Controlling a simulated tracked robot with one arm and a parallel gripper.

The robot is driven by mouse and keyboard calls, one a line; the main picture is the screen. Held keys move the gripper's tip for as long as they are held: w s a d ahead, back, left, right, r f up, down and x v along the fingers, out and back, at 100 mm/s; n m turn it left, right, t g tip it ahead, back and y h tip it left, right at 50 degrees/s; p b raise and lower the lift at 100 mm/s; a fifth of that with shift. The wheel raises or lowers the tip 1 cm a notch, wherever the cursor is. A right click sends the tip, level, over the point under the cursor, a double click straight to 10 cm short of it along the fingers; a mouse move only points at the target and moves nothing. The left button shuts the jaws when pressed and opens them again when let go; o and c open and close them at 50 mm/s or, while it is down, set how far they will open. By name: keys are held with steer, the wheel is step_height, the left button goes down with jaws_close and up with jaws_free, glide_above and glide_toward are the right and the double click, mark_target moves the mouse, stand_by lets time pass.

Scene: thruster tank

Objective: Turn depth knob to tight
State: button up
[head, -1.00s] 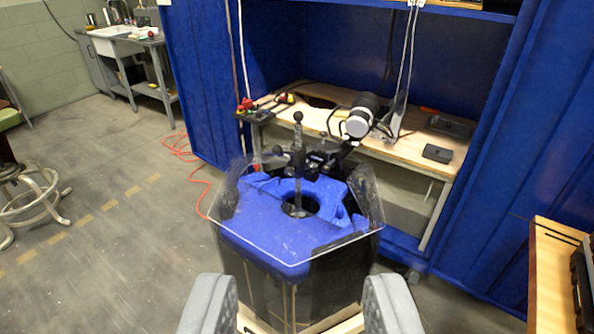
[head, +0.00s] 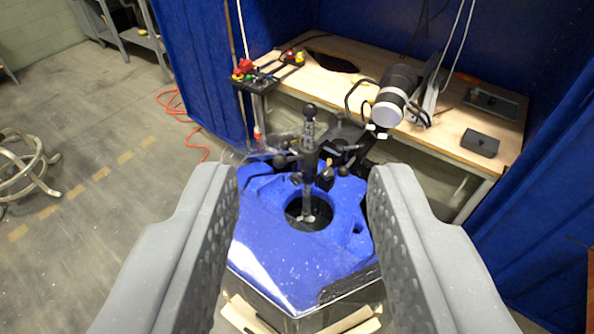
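The thruster tank (head: 280,250) has a blue top with a round dark hole and clear walls, and stands in front of me. A black upright post mechanism (head: 309,150) with ball-ended handles rises over the hole. I cannot tell which of its small knobs is the depth knob. My gripper (head: 303,185) is open and empty. Its two grey fingers stand left and right of the tank top in the picture, with the post between them and farther off. The fingers hide parts of the tank's sides.
Behind the tank is a wooden bench (head: 455,148) with a black and white cylindrical device (head: 392,95), a dark box (head: 480,143) and a control box with red buttons (head: 252,75). Blue curtains (head: 205,70) flank it. A stool (head: 25,165) stands left on open floor.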

steer(key=shift+a, duration=0.2)
steer(key=o, duration=0.3)
steer(key=shift+w+a, duration=0.1)
steer(key=w+a+f+m+t+y+p, duration=0.15)
steer(key=w+a+f, duration=0.25)
steer(key=w, duration=0.5)
steer(key=w+a+f+m+p, duration=0.1)
steer(key=w+a+f+m, duration=0.3)
steer(key=w, duration=0.4)
steer(key=w+a+f+m+t+p, duration=0.15)
steer(key=w+a+f, duration=0.3)
steer(key=w, duration=0.45)
steer(key=m+g+h+p, duration=0.4)
steer(key=m+h, duration=0.6)
steer(key=h, duration=0.2)
glide_toward(294, 182)
steer(key=b+x, duration=0.2)
steer(key=x, duration=0.5)
steer(key=shift+w+d, duration=0.1)
steer(key=shift+d, duration=0.1)
steer(key=shift+w+d+r+b, duration=0.1)
steer(key=shift+w+d+b, duration=0.3)
steer(key=shift+w, duration=0.2)
